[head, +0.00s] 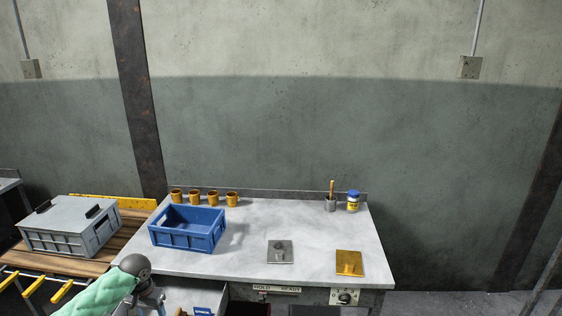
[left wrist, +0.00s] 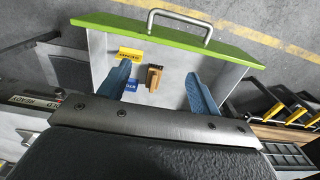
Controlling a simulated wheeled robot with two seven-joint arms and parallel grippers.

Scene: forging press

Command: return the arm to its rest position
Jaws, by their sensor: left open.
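My left arm comes in at the lower left of the head view, in a green sleeve, in front of the workbench (head: 310,215). In the left wrist view my left gripper (left wrist: 159,74) is open, its two blue fingers apart with nothing held between them. Beyond the fingers is an open drawer (left wrist: 232,72) with a green front and a metal handle. A small brown brush (left wrist: 154,76), a yellow tag (left wrist: 130,54) and a blue tag (left wrist: 131,84) lie in it. I cannot tell how far the fingertips are above the drawer floor. My right gripper is not in view.
On the bench stand a blue crate (head: 188,240), several orange cups (head: 213,198), a grey plate (head: 280,253), a brass plate (head: 349,263), a brush pot (head: 331,204) and a jar (head: 353,201).

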